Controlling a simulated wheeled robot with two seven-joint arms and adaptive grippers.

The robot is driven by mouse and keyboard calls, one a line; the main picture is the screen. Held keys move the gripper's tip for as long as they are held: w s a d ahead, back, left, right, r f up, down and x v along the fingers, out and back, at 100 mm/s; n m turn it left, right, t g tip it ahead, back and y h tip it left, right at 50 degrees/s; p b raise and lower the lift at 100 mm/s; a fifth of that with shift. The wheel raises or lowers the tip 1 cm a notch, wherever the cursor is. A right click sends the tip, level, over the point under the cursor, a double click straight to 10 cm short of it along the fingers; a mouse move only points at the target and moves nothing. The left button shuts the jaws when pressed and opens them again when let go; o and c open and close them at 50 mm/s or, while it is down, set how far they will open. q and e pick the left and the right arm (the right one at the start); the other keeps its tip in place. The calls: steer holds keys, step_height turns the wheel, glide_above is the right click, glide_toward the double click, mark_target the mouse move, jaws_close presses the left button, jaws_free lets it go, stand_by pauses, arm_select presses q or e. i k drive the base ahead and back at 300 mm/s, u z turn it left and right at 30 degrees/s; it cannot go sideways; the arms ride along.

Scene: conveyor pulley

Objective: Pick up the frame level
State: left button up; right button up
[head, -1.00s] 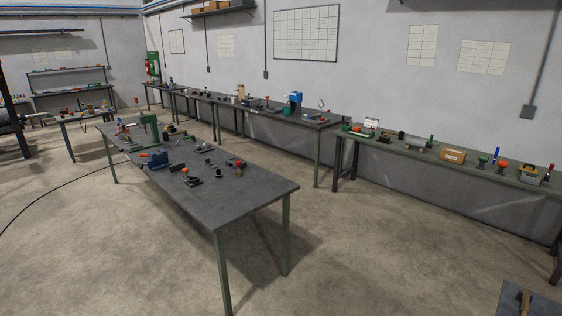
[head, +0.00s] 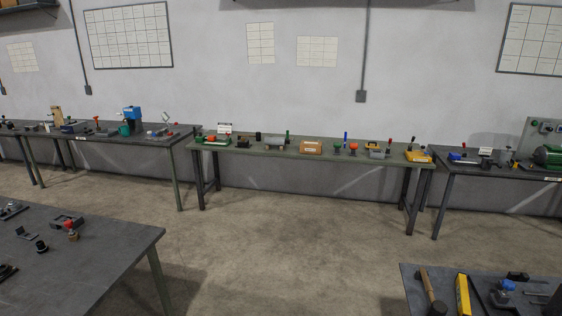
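A long yellow bar (head: 463,295) that looks like the frame level lies on the dark table (head: 414,270) at the bottom right of the head view. Its lower end is cut off by the picture edge. A hammer (head: 432,292) with a wooden handle lies just left of it, and dark tools lie to its right. Neither of my grippers is in view.
A dark workbench (head: 130,245) with small parts stands at the lower left. A green-topped bench (head: 230,148) stands along the wall, with a blue-grey bench (head: 465,172) to its right. Open concrete floor (head: 290,245) lies between the near tables.

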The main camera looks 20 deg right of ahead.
mark_target(464, 308)
steer(key=z, duration=0.95)
steer(key=i, duration=1.15)
steer(key=z, duration=0.75)
